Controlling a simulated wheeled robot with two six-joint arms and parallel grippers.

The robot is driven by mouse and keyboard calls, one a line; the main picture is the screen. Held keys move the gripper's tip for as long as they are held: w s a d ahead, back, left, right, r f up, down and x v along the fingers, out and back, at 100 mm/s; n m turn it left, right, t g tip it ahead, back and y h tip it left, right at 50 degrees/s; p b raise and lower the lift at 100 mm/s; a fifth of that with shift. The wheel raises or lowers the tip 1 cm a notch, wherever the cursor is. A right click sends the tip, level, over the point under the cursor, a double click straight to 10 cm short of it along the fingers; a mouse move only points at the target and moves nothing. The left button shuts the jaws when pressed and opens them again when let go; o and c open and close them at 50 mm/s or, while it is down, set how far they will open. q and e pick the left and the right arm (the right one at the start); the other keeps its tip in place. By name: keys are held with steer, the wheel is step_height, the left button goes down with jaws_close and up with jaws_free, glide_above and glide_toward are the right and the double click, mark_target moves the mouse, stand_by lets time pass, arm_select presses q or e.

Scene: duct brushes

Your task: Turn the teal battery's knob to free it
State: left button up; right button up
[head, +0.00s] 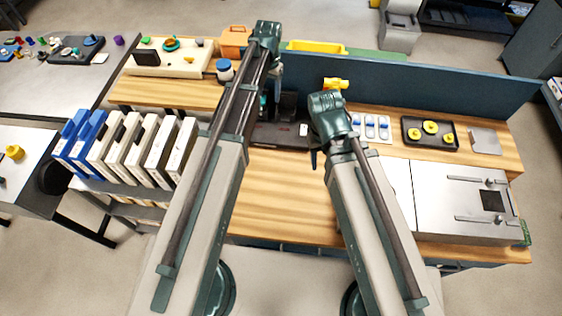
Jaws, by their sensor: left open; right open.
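No teal battery or knob can be made out with certainty; a dark device (283,132) stands on the wooden bench between my arms and is partly covered by them. A small teal spot (263,104) shows beside my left arm, too small to identify. My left gripper (274,96) is open, hanging below the raised arm end near the dark device, its fingers mostly hidden. My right gripper (316,152) is open, low beneath the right arm's end, right of the device, also mostly hidden. Contact with anything cannot be told.
White and blue binders (128,146) stand at left, with a cream tray (190,65) behind. At right are a dark tray (412,143) with yellow parts and a metal box (462,205). A blue panel (430,84) backs the bench. Front middle bench is clear.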

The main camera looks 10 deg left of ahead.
arm_select(q)
steer(key=s+d+f+b, duration=0.3)
steer(key=s+f+b, duration=0.1)
steer(key=s, duration=0.6)
steer(key=s+d+f+b, duration=0.3)
steer(key=s+f+b, duration=0.1)
steer(key=s, duration=0.5)
steer(key=shift+s+d+f+y+b, duration=0.3)
steer(key=shift+s+f+y+b, duration=0.1)
steer(key=shift+f, duration=0.15)
